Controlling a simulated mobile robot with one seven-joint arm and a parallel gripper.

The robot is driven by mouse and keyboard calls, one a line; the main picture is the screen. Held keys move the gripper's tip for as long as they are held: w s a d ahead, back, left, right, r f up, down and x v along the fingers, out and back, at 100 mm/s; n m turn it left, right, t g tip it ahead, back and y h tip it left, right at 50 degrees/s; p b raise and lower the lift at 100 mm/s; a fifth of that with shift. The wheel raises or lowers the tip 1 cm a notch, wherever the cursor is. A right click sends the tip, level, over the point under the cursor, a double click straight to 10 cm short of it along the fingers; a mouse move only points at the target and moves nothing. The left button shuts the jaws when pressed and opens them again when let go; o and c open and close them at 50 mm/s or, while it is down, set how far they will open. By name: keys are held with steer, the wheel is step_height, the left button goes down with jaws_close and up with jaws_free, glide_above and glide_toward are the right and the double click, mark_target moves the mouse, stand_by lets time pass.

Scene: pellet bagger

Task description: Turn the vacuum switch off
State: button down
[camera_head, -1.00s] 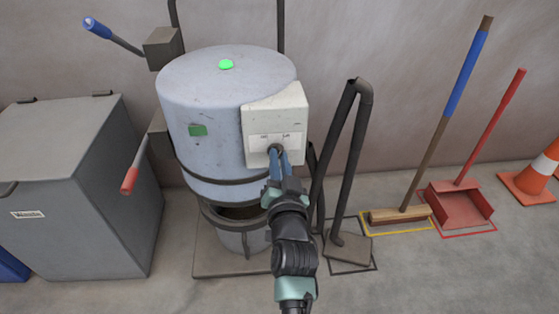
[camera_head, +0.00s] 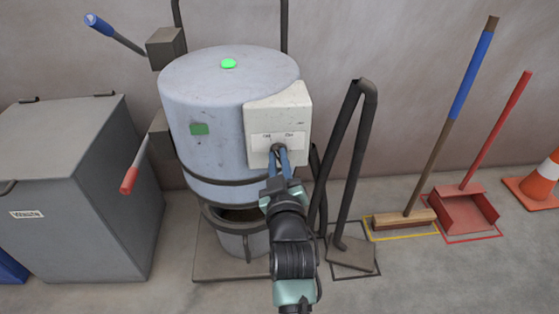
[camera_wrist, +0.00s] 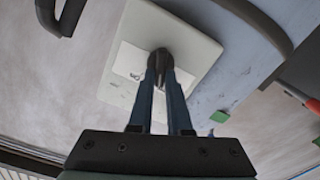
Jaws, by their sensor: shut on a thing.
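The vacuum switch is a dark knob (camera_head: 277,149) on a pale box (camera_head: 290,108) on the front right of the blue-grey drum (camera_head: 225,100). Labels sit left and right above the knob, too small to read surely. My gripper (camera_head: 279,156) has its blue fingers shut on the knob from the front. In the wrist view, the fingertips (camera_wrist: 160,70) close around the knob (camera_wrist: 158,60), which stands out from the box's white label plate (camera_wrist: 132,62). The fingers partly hide the knob, so its exact turn is unclear. A green lamp (camera_head: 228,63) on the drum top looks lit.
A blue-handled lever (camera_head: 98,26) and a red-handled lever (camera_head: 129,181) stick out left of the drum. A grey bin (camera_head: 75,190) stands at left. A dark bent pipe (camera_head: 357,150) is close right of my arm. A broom (camera_head: 404,220), red dustpan (camera_head: 466,209) and cone (camera_head: 537,185) are farther right.

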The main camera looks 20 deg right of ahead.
steer(key=shift+f+n, duration=0.1)
steer(key=shift+n, duration=0.6)
steer(key=c, duration=0.9)
jaws_free()
steer(key=shift+o, duration=0.2)
steer(key=p+v, duration=0.3)
steer(key=v, duration=1)
steer(key=shift+p, duration=0.3)
